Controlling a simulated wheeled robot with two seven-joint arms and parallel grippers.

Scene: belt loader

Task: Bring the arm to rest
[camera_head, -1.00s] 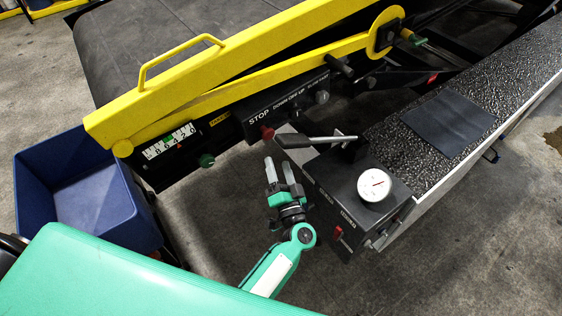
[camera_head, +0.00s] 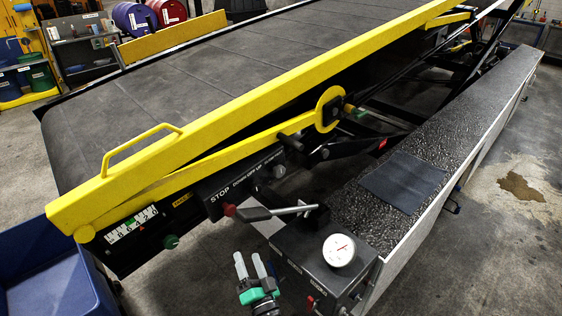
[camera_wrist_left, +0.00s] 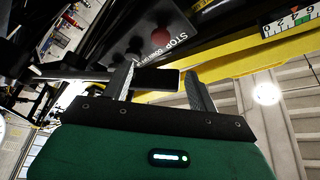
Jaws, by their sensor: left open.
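My left gripper (camera_head: 249,268) is at the bottom middle of the head view, pointing up the picture. Its two grey fingers stand apart with nothing between them. It is in front of the belt loader's control panel (camera_head: 222,193), left of the grey control box (camera_head: 318,268) with the white dial gauge (camera_head: 339,250). The gripper's fingers (camera_wrist_left: 160,92) also show apart in the left wrist view, with the red STOP button (camera_wrist_left: 160,39) beyond them. I cannot tell the exact gap to the panel. My right gripper is not in view.
A black-handled lever (camera_head: 270,212) sticks out above the control box. The yellow rail (camera_head: 200,140) with its handle runs along the belt (camera_head: 230,65). A blue bin (camera_head: 50,290) stands at lower left. A dark pad (camera_head: 402,182) lies on the textured deck. Open floor (camera_head: 500,250) is at right.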

